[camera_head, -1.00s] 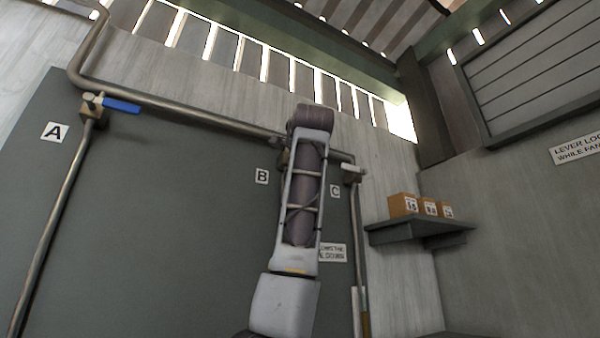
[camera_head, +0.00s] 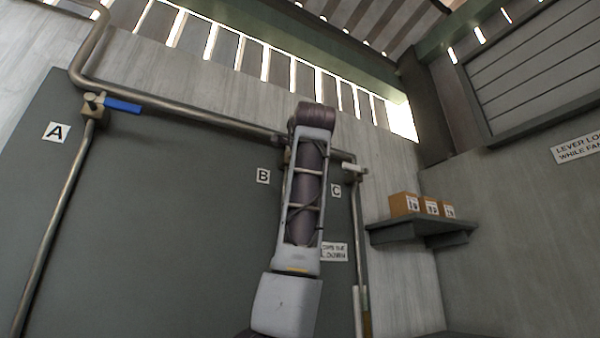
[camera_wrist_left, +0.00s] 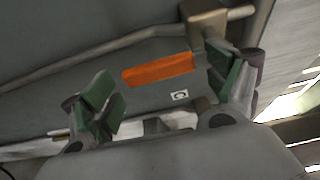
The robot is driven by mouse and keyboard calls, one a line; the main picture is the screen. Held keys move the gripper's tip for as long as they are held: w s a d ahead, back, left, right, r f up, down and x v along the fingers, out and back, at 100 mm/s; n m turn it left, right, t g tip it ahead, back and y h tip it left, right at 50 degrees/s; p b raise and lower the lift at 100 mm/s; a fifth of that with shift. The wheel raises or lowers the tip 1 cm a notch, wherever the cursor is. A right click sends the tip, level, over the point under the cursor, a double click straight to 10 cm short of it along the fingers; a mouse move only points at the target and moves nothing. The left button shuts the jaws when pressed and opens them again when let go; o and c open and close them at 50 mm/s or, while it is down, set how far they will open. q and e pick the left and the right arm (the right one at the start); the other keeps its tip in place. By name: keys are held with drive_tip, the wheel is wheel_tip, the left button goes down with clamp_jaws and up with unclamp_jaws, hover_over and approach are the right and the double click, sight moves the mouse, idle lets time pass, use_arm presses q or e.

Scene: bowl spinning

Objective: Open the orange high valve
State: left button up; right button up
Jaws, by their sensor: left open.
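The orange valve handle (camera_wrist_left: 158,69) shows in the left wrist view as a flat, slightly tilted bar. It lies near a brass-coloured valve body (camera_wrist_left: 206,22) on a pipe. My left gripper (camera_wrist_left: 165,86) is open, with one green-padded finger to the left of the handle and the other at its right end. The handle appears between the fingers, beyond them; I cannot tell if either finger touches it. In the head view my arm rises up the middle and covers the wall there, and no orange handle shows. My right gripper is not in view.
A blue-handled valve (camera_head: 120,105) is at label A (camera_head: 56,132). A valve with a pale handle (camera_head: 353,168) is near label C (camera_head: 336,191). A metal pipe (camera_head: 200,113) runs along the wall. A shelf (camera_head: 420,232) with boxes (camera_head: 404,204) juts out at right.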

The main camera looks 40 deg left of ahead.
use_arm(q)
drive_tip(key=v, duration=1.1)
drive_tip(key=shift+s+d, duration=0.25)
idle(0.5)
